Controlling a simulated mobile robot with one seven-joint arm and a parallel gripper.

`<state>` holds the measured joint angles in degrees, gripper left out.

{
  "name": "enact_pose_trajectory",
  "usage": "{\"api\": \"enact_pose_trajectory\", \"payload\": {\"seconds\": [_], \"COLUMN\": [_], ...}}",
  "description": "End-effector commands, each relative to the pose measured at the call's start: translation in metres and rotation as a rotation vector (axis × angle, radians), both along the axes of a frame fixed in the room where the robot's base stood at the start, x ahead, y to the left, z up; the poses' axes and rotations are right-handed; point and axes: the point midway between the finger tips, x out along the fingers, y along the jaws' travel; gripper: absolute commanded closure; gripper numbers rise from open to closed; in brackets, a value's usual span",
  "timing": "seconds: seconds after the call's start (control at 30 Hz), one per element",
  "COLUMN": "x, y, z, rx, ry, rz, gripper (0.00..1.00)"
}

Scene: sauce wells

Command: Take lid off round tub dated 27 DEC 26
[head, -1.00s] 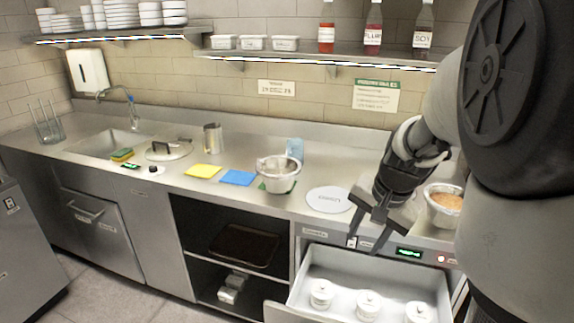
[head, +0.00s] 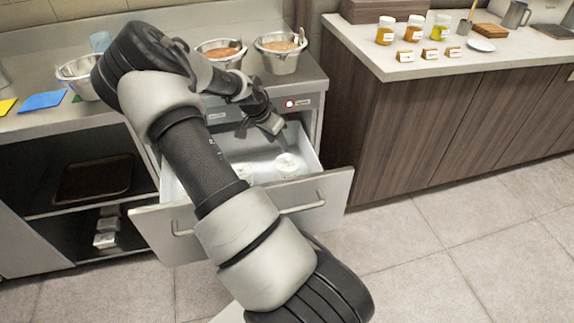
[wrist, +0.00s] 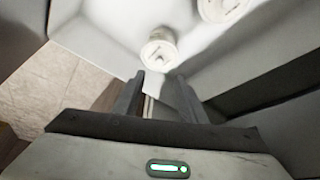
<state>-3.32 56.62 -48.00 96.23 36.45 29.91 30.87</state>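Round white lidded tubs stand in an open drawer (head: 170,187). One tub (head: 288,163) is at the drawer's right side and another (head: 243,172) is partly hidden behind my arm. The wrist view shows one tub (wrist: 158,50) just beyond my fingertips and a second (wrist: 222,9) cut off at the top edge. Their dates are too small to read, so I cannot tell which is 27 DEC 26. My gripper (head: 278,128) is above the drawer's right part. In the wrist view my gripper (wrist: 160,92) is open and empty, its fingers apart from the near tub.
Metal wells with reddish (head: 221,52) and tan (head: 281,50) contents stand on the counter behind the drawer. A wooden counter (head: 440,105) with several jars stands to the right. The drawer front (head: 325,195) faces open floor. A lower shelf holds a dark tray (head: 93,178).

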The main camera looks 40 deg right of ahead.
Motion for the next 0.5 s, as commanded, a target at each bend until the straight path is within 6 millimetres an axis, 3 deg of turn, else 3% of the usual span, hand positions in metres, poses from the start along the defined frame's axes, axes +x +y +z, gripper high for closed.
{"api": "enact_pose_trajectory", "payload": {"seconds": [0.03,0.2,0.5], "x": [-0.001,0.001,0.002], "y": [-0.005,-0.017,-0.024], "z": [-0.014,-0.04,-0.057], "rx": [0.001,0.0,0.001], "ry": [0.001,0.001,0.0], "rz": [-0.002,0.001,0.001], "gripper": [0.62,0.62,0.62]}}
